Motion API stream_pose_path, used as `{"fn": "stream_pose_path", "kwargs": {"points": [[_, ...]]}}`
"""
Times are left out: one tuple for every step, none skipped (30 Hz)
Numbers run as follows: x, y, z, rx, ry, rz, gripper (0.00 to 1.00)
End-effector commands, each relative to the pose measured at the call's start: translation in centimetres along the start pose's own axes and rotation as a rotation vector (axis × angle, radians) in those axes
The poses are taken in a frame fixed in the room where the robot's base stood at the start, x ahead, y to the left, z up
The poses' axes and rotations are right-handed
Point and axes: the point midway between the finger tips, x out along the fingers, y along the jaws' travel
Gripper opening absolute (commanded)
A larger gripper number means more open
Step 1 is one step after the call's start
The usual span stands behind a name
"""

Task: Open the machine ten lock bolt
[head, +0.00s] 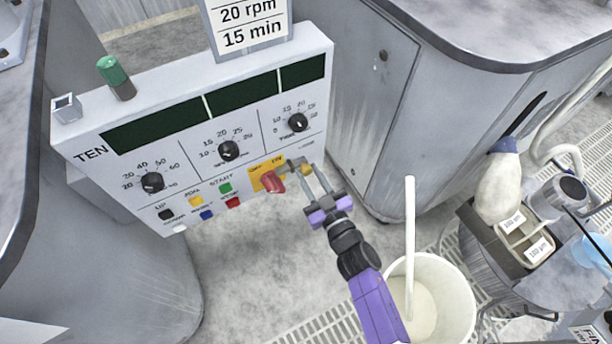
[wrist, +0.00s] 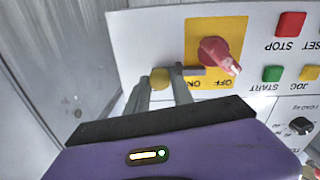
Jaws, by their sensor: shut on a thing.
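The machine marked TEN is a white control box (head: 84,130) with a yellow switch plate (head: 257,172). A red rotary handle (head: 272,182) sits on the plate; in the wrist view the handle (wrist: 220,55) points toward OFF. Beside the plate is the lock bolt, with a round brass knob (wrist: 160,79) and a grey bar (wrist: 195,71) reaching over the plate's edge near the handle. My gripper (head: 305,170) is shut on the knob, with one finger on each side. The fingers hide part of the bolt.
Start, stop and jog buttons and dials (head: 228,150) lie left of the switch in the head view. A grey cabinet (head: 370,85) stands right of the box. A white bucket (head: 452,295) with a rod stands below my arm, and a cart with bottles (head: 497,185) is further right.

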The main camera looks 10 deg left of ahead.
Motion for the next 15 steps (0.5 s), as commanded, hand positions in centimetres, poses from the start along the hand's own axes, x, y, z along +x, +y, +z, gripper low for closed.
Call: {"fn": "stream_pose_path", "kwargs": {"points": [[0.1,1.1,-0.2,-0.001,-0.006,0.006,0.00],[0.1,1.6,-0.1,-0.001,-0.006,0.005,0.00],[0.1,2.1,0.0,-0.001,-0.007,0.005,0.00],[0.1,2.4,0.1,0.000,-0.006,0.004,0.00],[0.1,2.7,0.2,0.000,-0.006,0.004,0.00],[0.1,2.9,0.3,0.001,-0.007,0.003,0.00],[0.1,3.0,0.4,0.001,-0.006,0.003,0.00],[0.1,3.1,0.4,0.001,-0.005,0.002,0.00],[0.1,3.2,0.5,0.001,-0.005,0.002,0.00],[0.1,3.2,0.5,0.002,-0.004,0.003,0.00],[0.1,3.2,0.5,0.002,-0.004,0.003,0.00],[0.1,3.2,0.6,0.002,-0.004,0.004,0.00],[0.1,3.3,0.6,0.002,-0.004,0.004,0.00],[0.1,3.3,0.6,0.002,-0.004,0.005,0.00],[0.1,3.3,0.6,0.002,-0.004,0.005,0.00]]}}
